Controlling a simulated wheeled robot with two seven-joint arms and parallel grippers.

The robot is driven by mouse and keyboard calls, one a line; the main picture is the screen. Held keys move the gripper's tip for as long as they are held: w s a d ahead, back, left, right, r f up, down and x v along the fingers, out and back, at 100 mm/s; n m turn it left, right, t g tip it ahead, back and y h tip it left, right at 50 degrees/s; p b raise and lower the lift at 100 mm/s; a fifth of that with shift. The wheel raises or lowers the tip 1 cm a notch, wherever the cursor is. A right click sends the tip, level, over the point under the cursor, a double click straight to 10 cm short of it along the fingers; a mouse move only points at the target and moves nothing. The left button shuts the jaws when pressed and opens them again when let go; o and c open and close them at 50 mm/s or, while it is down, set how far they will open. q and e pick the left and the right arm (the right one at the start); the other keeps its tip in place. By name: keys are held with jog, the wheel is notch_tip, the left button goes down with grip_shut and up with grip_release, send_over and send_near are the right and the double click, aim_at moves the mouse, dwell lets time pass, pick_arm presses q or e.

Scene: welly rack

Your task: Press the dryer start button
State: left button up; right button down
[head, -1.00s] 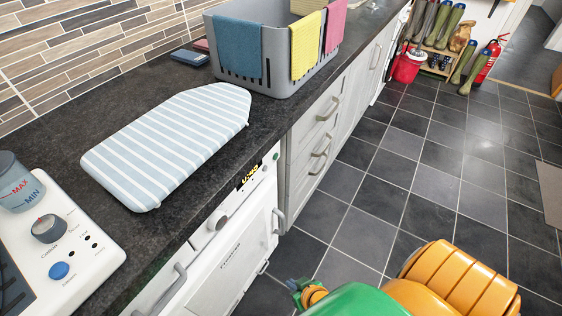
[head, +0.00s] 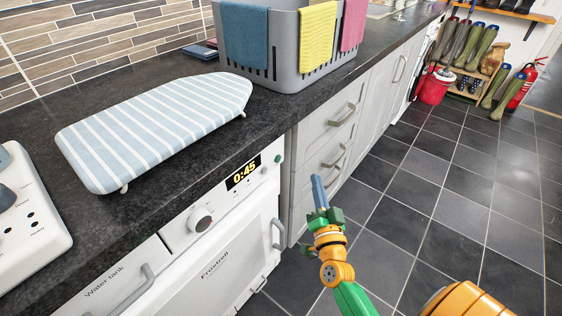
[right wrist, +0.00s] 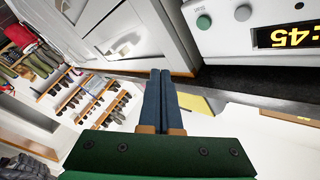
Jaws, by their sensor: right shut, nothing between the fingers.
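The dryer (head: 225,248) is a white front-loader under the dark counter. Its panel has a lit display (head: 243,173) reading 0:45, a round knob (head: 200,218) and a small green start button (head: 280,158) at the right end. The right wrist view shows the green button (right wrist: 204,22) at the top, with a small white button (right wrist: 243,13) beside it. My right gripper (head: 317,180) is shut and empty, its blue fingers pointing up, to the right of the green button and apart from it. The shut fingertips (right wrist: 160,72) also show in the right wrist view. My left gripper is out of view.
The counter (head: 150,210) overhangs the panel and carries a striped ironing board (head: 155,125) and a grey basket (head: 285,50) with cloths. Handled drawers (head: 335,130) stand right of the dryer. The tiled floor (head: 430,200) is clear; boots and a red bucket (head: 434,88) are far off.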

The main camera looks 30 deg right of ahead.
aim_at(278, 159)
jog(key=w+a+b, duration=0.2)
jog(key=w+a, duration=0.1)
jog(key=w, duration=0.5)
jog(key=shift+a, duration=0.3)
jog(key=shift+w, duration=0.2)
dwell(1.8)
jog(key=shift+w+a, duration=0.15)
jog(key=shift+w, duration=0.15)
jog(key=shift+w+a, duration=0.1)
jog(key=shift+w, duration=0.2)
dwell(0.5)
jog(key=shift+s, duration=0.1)
jog(key=shift+s+d, duration=0.25)
jog(key=shift+s, duration=0.4)
